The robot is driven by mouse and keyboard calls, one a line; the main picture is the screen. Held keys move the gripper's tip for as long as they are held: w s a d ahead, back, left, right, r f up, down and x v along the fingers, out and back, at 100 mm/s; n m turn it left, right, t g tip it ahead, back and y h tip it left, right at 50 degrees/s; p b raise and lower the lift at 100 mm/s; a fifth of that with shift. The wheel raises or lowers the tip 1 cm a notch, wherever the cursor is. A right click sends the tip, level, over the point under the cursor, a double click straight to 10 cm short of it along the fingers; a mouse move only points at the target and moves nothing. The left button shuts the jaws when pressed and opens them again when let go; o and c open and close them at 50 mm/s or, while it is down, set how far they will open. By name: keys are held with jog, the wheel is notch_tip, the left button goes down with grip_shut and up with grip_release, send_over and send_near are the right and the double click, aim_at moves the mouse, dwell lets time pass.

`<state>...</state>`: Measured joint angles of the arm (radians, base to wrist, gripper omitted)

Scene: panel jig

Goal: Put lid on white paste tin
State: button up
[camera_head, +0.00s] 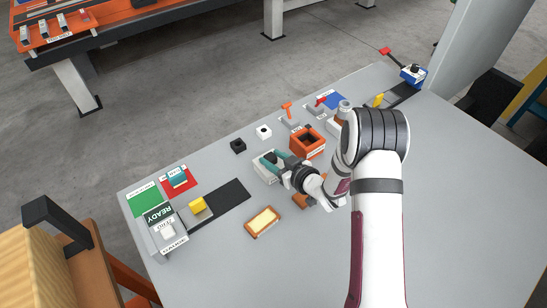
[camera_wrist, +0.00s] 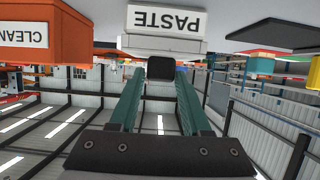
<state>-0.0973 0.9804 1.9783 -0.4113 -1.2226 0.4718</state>
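The white paste tin (camera_head: 263,172) stands on the grey table, left of an open orange tin (camera_head: 307,145). Its PASTE label (camera_wrist: 166,20) shows upside down in the wrist view. A white lid (camera_wrist: 160,46) with a black knob (camera_wrist: 160,63) is at the tin's top. The fingers and wrist hide part of the tin in the head view. I cannot tell whether the lid is fully seated.
The orange tin, labelled CLEAN (camera_wrist: 25,36), is close beside my gripper. A wooden tray (camera_head: 262,222) lies in front. A READY box (camera_head: 167,236) is at left.

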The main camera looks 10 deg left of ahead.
jog(key=shift+o, duration=1.3)
